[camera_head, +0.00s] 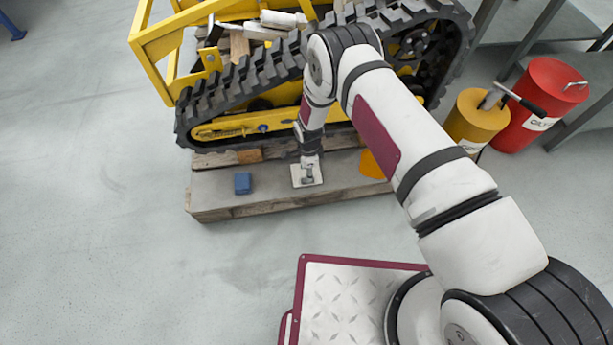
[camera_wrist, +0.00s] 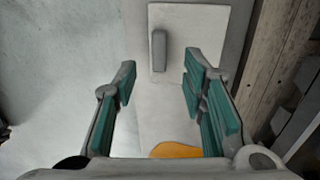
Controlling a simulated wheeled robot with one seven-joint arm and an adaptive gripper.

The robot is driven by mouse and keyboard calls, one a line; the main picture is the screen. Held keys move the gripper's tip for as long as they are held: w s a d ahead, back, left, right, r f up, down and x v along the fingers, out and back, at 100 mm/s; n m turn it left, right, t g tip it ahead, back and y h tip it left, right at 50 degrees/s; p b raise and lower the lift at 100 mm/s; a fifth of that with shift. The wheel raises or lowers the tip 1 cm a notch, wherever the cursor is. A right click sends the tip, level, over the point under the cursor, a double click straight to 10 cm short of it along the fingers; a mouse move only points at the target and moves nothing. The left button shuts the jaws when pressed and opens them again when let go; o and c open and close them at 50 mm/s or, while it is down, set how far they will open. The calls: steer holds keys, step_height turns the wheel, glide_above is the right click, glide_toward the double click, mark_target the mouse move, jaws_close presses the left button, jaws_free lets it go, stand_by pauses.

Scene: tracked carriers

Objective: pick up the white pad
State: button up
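The white pad (camera_head: 298,178) is a flat, pale square plate lying on the wooden platform in front of the tracked carrier. In the wrist view the pad (camera_wrist: 198,36) shows at the top, with a small grey upright block, like a handle (camera_wrist: 159,50), on it. My gripper (camera_head: 309,171) points down over the pad in the head view and hides part of it. In the wrist view my gripper (camera_wrist: 161,79) is open, with its teal-lined fingers wide apart and nothing between them. The handle lies ahead of the fingertips; I cannot tell the height gap.
A blue block (camera_head: 242,183) lies left of the pad on the wooden platform (camera_head: 250,206). An orange piece (camera_head: 371,165) lies to the right. The yellow tracked carrier (camera_head: 219,131) stands close behind. Yellow (camera_head: 477,119) and red (camera_head: 540,105) cans stand at right. Floor at left is clear.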

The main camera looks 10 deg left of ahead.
mark_target(299, 175)
steer(key=shift+f+b, duration=1.2)
steer(key=shift+f, duration=1.55)
jaws_close()
